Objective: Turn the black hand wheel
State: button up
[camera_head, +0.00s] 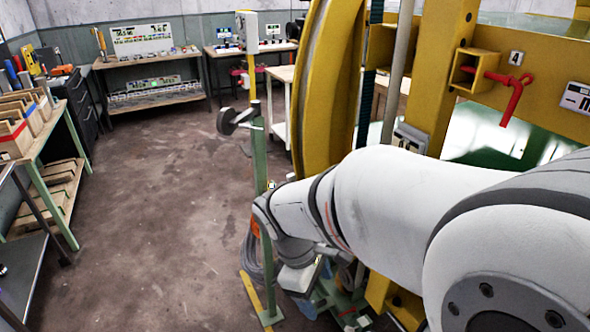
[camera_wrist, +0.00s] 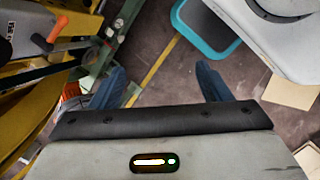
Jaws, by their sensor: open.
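A dark round wheel (camera_head: 228,121), which looks like the black hand wheel, is mounted near the top of a thin green post (camera_head: 260,165) left of the yellow ring. It is seen nearly edge-on in the head view. I cannot make it out in the wrist view. My gripper (camera_wrist: 161,70) is open, with its two blue fingers wide apart and nothing between them but floor farther off. In the head view my wrist is low, below and right of the wheel, and the fingers are not clear there.
The large yellow ring (camera_head: 322,90) stands just right of the post. A red crank handle (camera_head: 512,98) sits on the yellow frame. An orange-handled lever (camera_wrist: 58,28) shows at upper left in the wrist view. Workbenches (camera_head: 150,98) line the back; the floor (camera_head: 160,190) left of the post is clear.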

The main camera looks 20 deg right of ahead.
jog(key=shift+o, duration=0.7)
jog(key=w+d+r+n+g+h+p, duration=0.1)
jog(key=d+n+g+h+p, duration=0.2)
jog(key=n, duration=0.9)
jog(key=d+h, duration=0.2)
jog(key=d, duration=0.2)
jog(key=shift+w+d, duration=0.2)
jog(key=w+d+f+n+t+h+p, duration=0.1)
jog(key=w+d+n+t+h+p, duration=0.35)
jog(key=n, duration=1.05)
jog(key=w+d+f+n+t+h+p, duration=0.15)
jog(key=w+n+h, duration=0.45)
jog(key=n, duration=0.8)
jog(key=shift+y, duration=0.45)
jog(key=d, duration=0.2)
jog(key=w+d+p, duration=0.1)
jog(key=d, duration=0.2)
jog(key=w+d+p, duration=0.1)
jog(key=d, duration=0.2)
jog(key=shift+d, duration=0.15)
